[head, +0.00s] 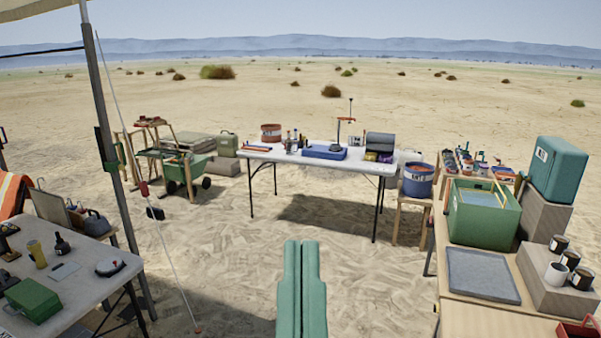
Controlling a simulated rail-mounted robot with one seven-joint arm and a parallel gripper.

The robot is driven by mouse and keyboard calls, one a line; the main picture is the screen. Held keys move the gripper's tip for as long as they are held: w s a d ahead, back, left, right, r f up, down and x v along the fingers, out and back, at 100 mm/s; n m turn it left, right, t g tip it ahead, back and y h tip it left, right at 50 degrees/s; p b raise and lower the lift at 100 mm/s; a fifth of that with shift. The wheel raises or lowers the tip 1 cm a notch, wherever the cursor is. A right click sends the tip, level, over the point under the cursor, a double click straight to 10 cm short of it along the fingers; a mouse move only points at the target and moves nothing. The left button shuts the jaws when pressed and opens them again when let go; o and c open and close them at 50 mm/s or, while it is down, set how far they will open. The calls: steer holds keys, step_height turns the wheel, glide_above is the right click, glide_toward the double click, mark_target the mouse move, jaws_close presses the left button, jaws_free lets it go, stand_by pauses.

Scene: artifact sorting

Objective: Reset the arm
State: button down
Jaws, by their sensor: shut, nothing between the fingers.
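My gripper (302,243) shows at the bottom middle of the head view as two long green fingers side by side, pointing away from me. The fingers are shut against each other with nothing between them. They stand in front of open sand, apart from every table and object. The rest of my arm is out of view.
A white folding table (262,155) with tools and a blue tray (324,152) stands ahead. A side table (92,262) is at left, by a tent pole (108,130). At right, a wooden bench (480,322) holds a green crate (484,222). Sand between is clear.

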step_height(320, 180, up, 29)
steer(key=p, duration=2.4)
steer(key=shift+a, duration=0.2)
steer(key=shift+w+f, duration=0.1)
steer(key=shift+f, duration=0.05)
